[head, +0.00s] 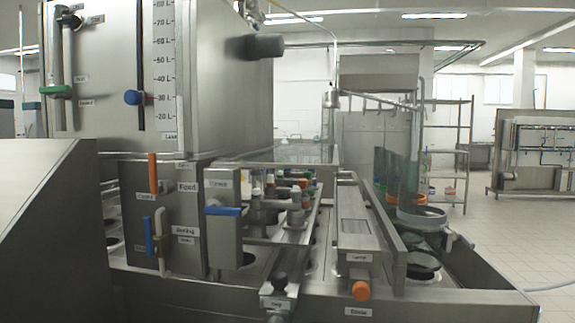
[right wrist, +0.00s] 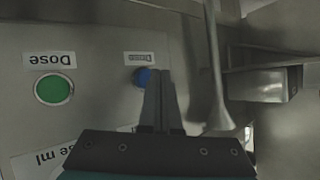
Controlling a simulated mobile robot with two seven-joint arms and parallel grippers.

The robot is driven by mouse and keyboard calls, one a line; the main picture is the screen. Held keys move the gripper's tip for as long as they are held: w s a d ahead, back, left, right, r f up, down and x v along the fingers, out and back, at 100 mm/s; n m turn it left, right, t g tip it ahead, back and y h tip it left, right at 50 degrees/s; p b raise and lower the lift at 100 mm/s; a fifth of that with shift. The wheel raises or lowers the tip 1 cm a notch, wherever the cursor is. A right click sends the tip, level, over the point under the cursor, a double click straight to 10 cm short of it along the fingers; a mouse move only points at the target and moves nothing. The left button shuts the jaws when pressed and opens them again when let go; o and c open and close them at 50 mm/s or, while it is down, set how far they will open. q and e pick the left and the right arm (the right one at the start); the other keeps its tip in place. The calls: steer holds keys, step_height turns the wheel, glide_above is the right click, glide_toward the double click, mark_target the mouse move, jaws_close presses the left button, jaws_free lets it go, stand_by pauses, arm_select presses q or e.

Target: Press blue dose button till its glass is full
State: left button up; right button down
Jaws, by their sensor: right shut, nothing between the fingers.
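The blue dose button (right wrist: 140,77) is on a grey panel in the right wrist view, below a small label (right wrist: 139,58). My right gripper (right wrist: 160,75) is shut and empty, its fingertips overlapping the button's right side. I cannot tell whether the tips touch or press it. A green button (right wrist: 54,89) sits farther left under a label reading "Dose" upside down. I cannot make out the glass in either view. My left gripper is not in view.
The right wrist view shows a slanted metal rod (right wrist: 214,65) and a metal block (right wrist: 270,85) right of the fingers. The head view shows a steel filling machine (head: 225,85) with coloured valve handles and a conveyor (head: 355,228).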

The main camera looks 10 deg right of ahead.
stand_by(0.3)
steer(key=shift+w+d, duration=0.1)
steer(key=shift+w, duration=0.35)
steer(key=shift+w+d, duration=0.1)
steer(key=shift+w, duration=0.15)
stand_by(0.4)
steer(key=shift+s+a+p, duration=0.2)
steer(key=shift+s+p, duration=0.5)
steer(key=shift+p, duration=0.05)
